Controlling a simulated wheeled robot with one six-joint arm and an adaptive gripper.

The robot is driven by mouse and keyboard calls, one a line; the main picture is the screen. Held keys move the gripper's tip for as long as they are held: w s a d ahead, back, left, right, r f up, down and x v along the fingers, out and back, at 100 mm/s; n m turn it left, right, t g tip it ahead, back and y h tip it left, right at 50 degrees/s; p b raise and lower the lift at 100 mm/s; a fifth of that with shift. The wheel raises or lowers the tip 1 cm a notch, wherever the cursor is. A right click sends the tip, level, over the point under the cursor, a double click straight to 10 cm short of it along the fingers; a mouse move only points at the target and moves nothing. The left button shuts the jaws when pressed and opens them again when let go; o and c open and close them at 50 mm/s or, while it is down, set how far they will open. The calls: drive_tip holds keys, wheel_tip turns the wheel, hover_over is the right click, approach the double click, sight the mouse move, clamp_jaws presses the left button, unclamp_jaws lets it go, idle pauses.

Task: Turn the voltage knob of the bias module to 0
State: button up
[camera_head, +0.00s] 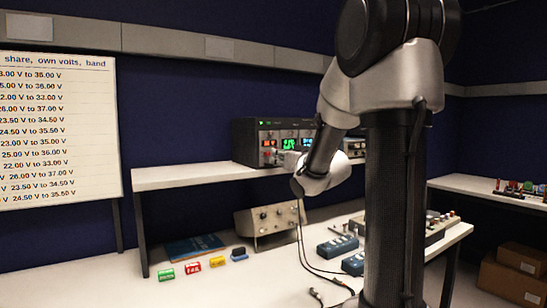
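A black instrument rack (245,143) with several lit displays, red, green and pale blue, stands on the back shelf. Its front carries small knobs below the displays. I cannot read which module is the bias module, and its voltage knob and setting are too small to make out. My arm hides the rack's right part.
The white shelf (185,178) is clear left of the rack. Below stand a beige knobbed box (262,222) and green, red, yellow and blue blocks (190,268). Blue boxes (337,246) with cables lie on the front bench. A voltage chart (60,130) hangs left; cartons (515,275) sit right.

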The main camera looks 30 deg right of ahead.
sight(268, 154)
drive_tip(key=w, duration=0.7)
drive_tip(key=shift+s, duration=0.1)
clamp_jaws()
